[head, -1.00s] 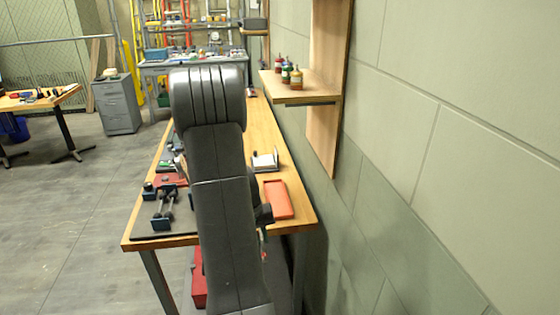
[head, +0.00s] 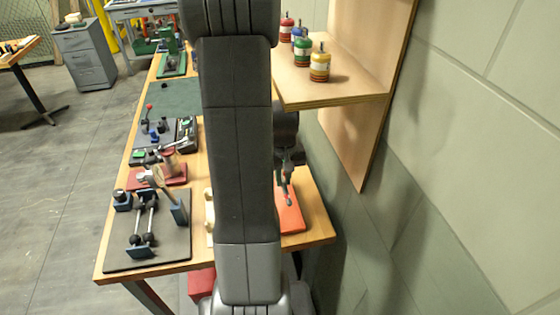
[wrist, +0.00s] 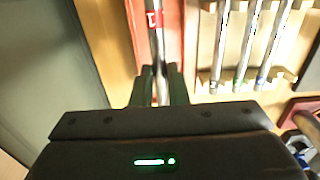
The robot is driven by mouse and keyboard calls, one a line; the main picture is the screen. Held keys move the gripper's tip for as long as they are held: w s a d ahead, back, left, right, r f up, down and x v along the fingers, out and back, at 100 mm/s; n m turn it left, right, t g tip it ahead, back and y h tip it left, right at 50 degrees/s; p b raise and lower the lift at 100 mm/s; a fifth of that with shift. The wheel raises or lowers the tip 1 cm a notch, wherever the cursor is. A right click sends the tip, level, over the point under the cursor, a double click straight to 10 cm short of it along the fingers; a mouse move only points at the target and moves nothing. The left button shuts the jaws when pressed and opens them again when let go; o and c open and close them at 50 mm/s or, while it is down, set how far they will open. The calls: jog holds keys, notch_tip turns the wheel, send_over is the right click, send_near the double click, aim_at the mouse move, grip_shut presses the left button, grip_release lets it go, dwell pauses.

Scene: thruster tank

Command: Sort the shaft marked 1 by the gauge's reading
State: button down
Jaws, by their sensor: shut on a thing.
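In the wrist view my gripper (wrist: 160,88) is shut on a thin grey shaft (wrist: 154,45) with a red tag that seems to read 1. The shaft lies over a red-orange tray (wrist: 173,50); I cannot tell whether it touches it. In the head view my gripper (head: 286,178) is partly hidden behind my arm, above the orange tray (head: 292,217) at the table's right edge.
A pale rack (wrist: 208,82) with several shafts stands right of the tray. A wall shelf (head: 335,92) with several small bottles (head: 319,64) juts out above the table's right side. A red-based fixture (head: 170,178) and a black tray (head: 187,135) lie behind the mat.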

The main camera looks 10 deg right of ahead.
aim_at(283, 180)
jog(key=shift+w+d, duration=0.1)
jog(key=shift+w, duration=0.2)
jog(key=shift+f, duration=0.15)
jog(key=shift+f+b, duration=3.2)
jog(key=shift+f, duration=0.8)
jog(key=c, duration=1.3)
grip_release()
jog(key=shift+c, duration=0.2)
notch_tip(283, 180, up, 14)
jog(key=shift+f, duration=0.1)
